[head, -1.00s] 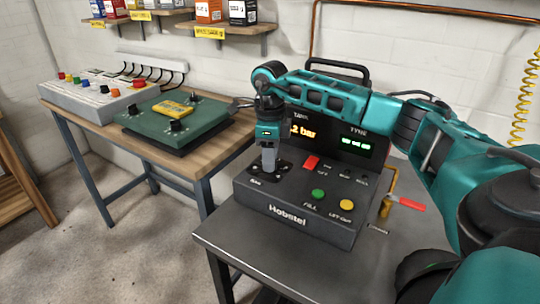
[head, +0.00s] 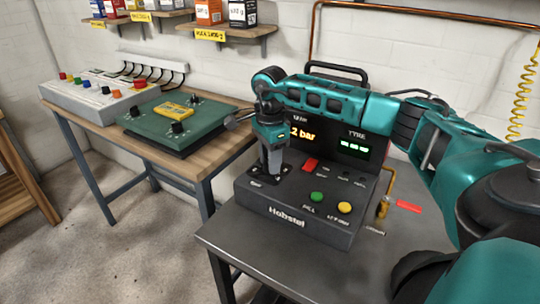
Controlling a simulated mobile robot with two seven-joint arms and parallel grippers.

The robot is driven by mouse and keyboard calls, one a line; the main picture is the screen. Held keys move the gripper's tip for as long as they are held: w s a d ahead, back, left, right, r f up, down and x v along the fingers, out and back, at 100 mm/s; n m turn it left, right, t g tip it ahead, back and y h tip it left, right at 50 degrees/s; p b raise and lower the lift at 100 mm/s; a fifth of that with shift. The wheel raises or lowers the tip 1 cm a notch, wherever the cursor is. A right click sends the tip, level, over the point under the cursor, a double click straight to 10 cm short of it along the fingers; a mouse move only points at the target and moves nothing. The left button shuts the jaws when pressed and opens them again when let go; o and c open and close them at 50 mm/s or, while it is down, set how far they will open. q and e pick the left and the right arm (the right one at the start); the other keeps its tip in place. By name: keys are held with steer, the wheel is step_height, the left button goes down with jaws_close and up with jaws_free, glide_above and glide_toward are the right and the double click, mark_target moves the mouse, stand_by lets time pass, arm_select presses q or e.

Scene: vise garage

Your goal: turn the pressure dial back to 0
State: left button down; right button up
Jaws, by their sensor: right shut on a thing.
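The black Hobstel machine (head: 290,222) stands on the dark metal table. My right gripper (head: 271,172) points down over the left part of its sloped panel. It is shut on the pressure dial, which the fingers hide. The tank display (head: 302,134) is partly covered by my gripper; "2 bar" can be read on it. The tyre display (head: 353,144) glows green. A red switch (head: 310,165), a green button (head: 317,197) and a yellow button (head: 344,208) sit right of the gripper. My left gripper is not in view.
A wooden bench (head: 222,147) at the left holds a green box with black knobs (head: 175,122) and a grey box with coloured knobs (head: 95,95). A red-handled valve (head: 408,206) sticks out at the machine's right. The metal table (head: 330,270) is clear in front.

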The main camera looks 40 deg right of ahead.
steer(key=shift+r+n, duration=0.1)
steer(key=shift+n, duration=0.8)
steer(key=n, duration=0.3)
steer(key=shift+n+p, duration=0.3)
steer(key=shift+n, duration=0.1)
steer(key=n, duration=0.4)
steer(key=shift+n, duration=0.4)
steer(key=o, duration=1)
step_height(320, 180, up, 13)
steer(key=shift+f+p, duration=0.1)
steer(key=shift+p, duration=0.35)
